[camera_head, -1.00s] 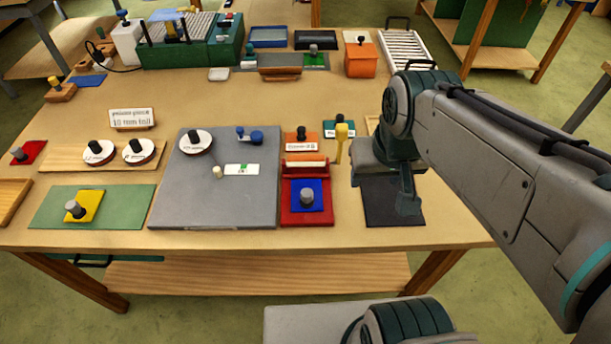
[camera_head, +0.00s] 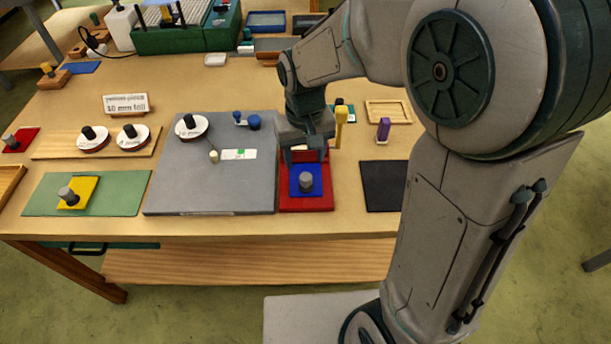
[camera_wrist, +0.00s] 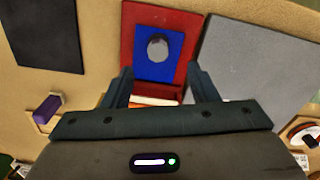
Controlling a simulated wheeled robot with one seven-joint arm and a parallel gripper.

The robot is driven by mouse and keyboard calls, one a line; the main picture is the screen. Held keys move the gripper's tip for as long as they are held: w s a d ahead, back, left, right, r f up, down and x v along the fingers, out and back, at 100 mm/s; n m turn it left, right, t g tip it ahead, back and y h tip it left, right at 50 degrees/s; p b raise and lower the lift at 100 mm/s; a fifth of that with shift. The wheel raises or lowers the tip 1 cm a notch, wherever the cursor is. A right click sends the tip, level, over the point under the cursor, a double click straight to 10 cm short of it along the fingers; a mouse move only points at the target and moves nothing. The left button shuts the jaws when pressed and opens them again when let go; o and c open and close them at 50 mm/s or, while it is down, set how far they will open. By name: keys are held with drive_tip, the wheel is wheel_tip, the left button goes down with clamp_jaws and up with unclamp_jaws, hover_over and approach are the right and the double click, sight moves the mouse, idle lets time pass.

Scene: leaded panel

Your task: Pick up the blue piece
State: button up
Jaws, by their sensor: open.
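The blue piece (camera_head: 318,179) is a flat blue square with a grey knob (camera_head: 306,181) on top. It lies on a red tray (camera_head: 306,207) near the table's front edge. In the wrist view the blue piece (camera_wrist: 144,69) is beyond the fingertips, centred between them. My gripper (camera_head: 306,155) is open and empty, above the back part of the red tray, behind the blue piece. It also shows in the wrist view (camera_wrist: 158,82), its two fingers apart. My gripper hides the back of the tray in the head view.
A grey board (camera_head: 210,192) lies left of the red tray and a black mat (camera_head: 383,188) lies right. A yellow-headed upright thing (camera_head: 341,125) stands close to my gripper. A purple block (camera_head: 383,130) is behind the mat. A yellow piece (camera_head: 84,186) rests on a green mat (camera_head: 41,195).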

sight(306, 177)
wheel_tip(306, 177, down, 9)
drive_tip(key=shift+d+p, duration=0.15)
drive_tip(key=shift+p, duration=0.55)
drive_tip(key=c, duration=1)
